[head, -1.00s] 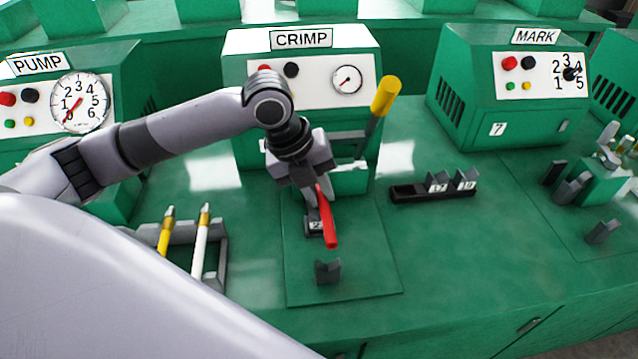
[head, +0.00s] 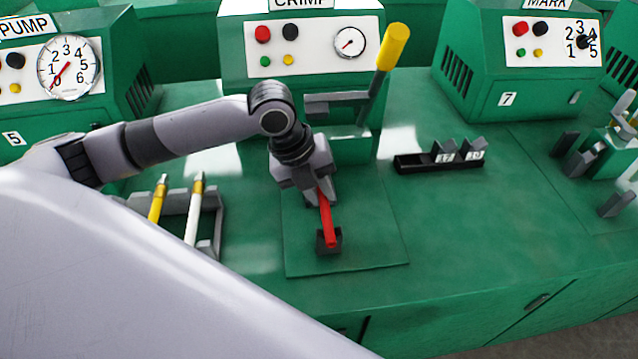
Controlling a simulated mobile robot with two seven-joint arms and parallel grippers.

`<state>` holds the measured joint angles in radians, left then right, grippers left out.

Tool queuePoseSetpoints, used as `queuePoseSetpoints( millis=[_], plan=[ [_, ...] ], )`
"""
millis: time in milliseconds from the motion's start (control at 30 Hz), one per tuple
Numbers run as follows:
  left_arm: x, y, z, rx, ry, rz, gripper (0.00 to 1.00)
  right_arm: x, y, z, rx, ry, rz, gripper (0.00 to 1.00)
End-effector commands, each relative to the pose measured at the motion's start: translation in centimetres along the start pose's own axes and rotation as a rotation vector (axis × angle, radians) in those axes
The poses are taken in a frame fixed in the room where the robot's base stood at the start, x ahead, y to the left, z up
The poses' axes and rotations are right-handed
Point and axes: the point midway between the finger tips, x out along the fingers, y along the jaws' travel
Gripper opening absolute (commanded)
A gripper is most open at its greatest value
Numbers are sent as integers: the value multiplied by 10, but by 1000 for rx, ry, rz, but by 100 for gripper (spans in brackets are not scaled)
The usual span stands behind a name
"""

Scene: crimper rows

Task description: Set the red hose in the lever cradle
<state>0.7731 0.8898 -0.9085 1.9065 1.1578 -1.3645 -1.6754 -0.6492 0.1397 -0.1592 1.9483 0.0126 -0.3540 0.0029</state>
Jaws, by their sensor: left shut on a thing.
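The red hose (head: 326,222) is in my left gripper (head: 321,197), which is shut on it above the green plate in front of the CRIMP machine. The near end of the hose points toward the front and shows at a small dark cradle block (head: 328,248). I cannot tell whether it rests in the block or hangs just above it. The far end is hidden by the gripper. The CRIMP machine's lever (head: 392,48) has a yellow handle and stands tilted up to the right. My right gripper is not in view.
A rack (head: 218,225) holding a yellow and a white hose stands at left. A dark tray (head: 410,167) with blocks marked 17 and 10 lies right of the plate. The PUMP (head: 28,85) and MARK (head: 520,100) machines flank the CRIMP machine (head: 235,50). The bench front right is clear.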

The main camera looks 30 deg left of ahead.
Motion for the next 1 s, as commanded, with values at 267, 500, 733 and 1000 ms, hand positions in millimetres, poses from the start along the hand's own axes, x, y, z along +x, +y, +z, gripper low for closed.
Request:
queuePoseSetpoints(
  millis=[267,500,733,1000],
  plan=[
    [0,0,0,0,0,0,25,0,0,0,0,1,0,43],
    [0,0,0,0,0,0,48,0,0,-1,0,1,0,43],
    [-8,0,0,0,-2,0,48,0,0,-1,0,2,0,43],
    [-52,0,1,0,-3,-1,48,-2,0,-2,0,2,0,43]
  ],
)
